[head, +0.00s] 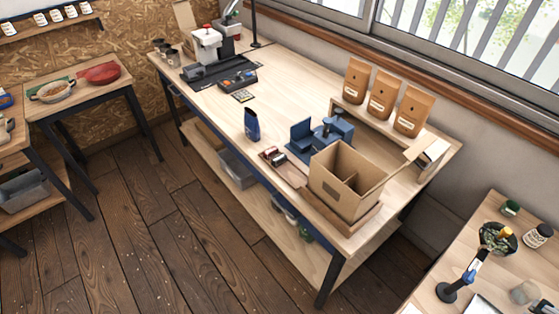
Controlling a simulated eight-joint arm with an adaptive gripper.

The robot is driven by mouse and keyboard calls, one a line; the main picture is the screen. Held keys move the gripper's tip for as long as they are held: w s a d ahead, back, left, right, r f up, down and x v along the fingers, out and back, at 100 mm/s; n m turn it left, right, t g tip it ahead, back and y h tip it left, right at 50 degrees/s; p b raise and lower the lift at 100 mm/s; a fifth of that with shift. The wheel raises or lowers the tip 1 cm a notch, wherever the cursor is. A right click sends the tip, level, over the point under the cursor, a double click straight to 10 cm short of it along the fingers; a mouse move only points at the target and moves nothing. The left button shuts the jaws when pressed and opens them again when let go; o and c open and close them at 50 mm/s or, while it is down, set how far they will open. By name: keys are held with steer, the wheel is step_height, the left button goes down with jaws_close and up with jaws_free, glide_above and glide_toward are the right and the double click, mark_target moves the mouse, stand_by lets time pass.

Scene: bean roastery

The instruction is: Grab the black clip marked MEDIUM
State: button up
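I cannot make out a black clip marked MEDIUM, because any lettering is too small to read. A dark tray (220,86) on the long workbench holds small black, orange and blue pieces (238,80), too small to tell apart. Small red, dark and pale pieces (273,156) lie near the bench's front edge, also unclear. My gripper is not in view.
The long workbench (290,83) carries an open divided cardboard box (345,190), a blue fixture (310,140), a standing dark blue pouch (251,124) and brown bags (383,94) on a riser. A grinder-like machine (207,45) stands at the far end. Mid-bench is mostly clear.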

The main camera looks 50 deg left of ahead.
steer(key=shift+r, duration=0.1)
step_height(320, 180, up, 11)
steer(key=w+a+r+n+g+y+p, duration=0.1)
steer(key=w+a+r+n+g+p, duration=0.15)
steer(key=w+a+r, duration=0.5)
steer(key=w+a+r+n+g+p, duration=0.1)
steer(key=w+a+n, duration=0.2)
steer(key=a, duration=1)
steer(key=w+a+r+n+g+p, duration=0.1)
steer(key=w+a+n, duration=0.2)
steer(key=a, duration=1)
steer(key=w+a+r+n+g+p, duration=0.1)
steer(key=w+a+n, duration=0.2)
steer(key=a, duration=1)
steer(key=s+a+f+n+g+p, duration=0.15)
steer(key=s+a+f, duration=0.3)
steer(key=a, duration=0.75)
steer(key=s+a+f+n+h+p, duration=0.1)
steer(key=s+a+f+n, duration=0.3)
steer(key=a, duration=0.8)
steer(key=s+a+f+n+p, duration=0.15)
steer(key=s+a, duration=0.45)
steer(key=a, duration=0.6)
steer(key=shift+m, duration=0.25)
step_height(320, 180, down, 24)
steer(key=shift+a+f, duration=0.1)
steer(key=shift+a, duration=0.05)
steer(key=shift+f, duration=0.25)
